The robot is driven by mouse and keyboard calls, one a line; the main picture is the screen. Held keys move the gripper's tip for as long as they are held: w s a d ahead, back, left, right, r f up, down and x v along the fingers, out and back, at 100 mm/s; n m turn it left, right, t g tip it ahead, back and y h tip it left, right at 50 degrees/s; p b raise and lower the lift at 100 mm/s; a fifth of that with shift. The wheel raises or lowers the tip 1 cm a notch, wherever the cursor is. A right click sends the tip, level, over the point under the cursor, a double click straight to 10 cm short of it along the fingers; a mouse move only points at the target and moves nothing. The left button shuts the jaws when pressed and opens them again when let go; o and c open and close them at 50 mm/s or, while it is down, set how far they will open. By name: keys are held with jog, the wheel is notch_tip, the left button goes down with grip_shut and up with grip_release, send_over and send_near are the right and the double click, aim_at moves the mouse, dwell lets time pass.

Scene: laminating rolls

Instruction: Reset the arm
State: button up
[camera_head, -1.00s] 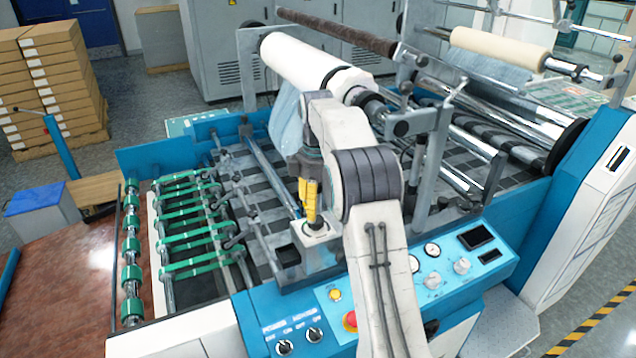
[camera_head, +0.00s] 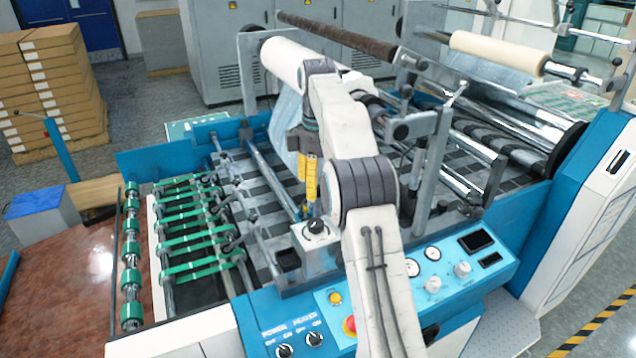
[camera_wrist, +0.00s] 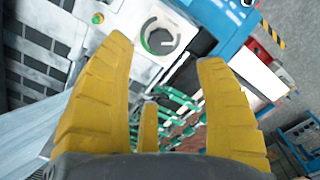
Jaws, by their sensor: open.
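My gripper (camera_head: 309,186) has yellow fingers and hangs pointing down from my white arm, above a grey box with a round dial (camera_head: 317,227) on the laminating machine. In the wrist view, the fingers of my gripper (camera_wrist: 165,75) are spread apart with nothing between them. The dial (camera_wrist: 160,37) shows there beyond the fingertips, apart from them. In the head view my arm bends at a dark ribbed joint and covers part of the machine behind it.
A white roll (camera_head: 290,58) lies behind my arm, and a cream roll (camera_head: 497,50) is at the upper right. A blue control panel (camera_head: 455,270) with knobs and a red button is in front. Green-banded rollers (camera_head: 195,240) are left. Stacked boxes (camera_head: 50,85) stand far left.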

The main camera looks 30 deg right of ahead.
dwell(0.4)
jog(key=s+a+r+m+t+b, duration=0.1)
jog(key=s+a+r+m, duration=0.2)
jog(key=s, duration=0.4)
jog(key=s+a+r+m+t+b, duration=0.1)
jog(key=s+a+m+b, duration=0.1)
jog(key=s+a, duration=0.45)
jog(key=s+a+f+m+t+b, duration=0.1)
jog(key=s+f+m, duration=0.1)
jog(key=s+f, duration=0.3)
jog(key=s+a+f+m+t, duration=0.1)
jog(key=s+f, duration=0.5)
jog(key=s, duration=0.7)
jog(key=shift+s+a+f+m+t+b, duration=0.15)
jog(key=shift+s+m+t+b, duration=0.2)
jog(key=shift+m, duration=0.55)
jog(key=shift+w, duration=0.1)
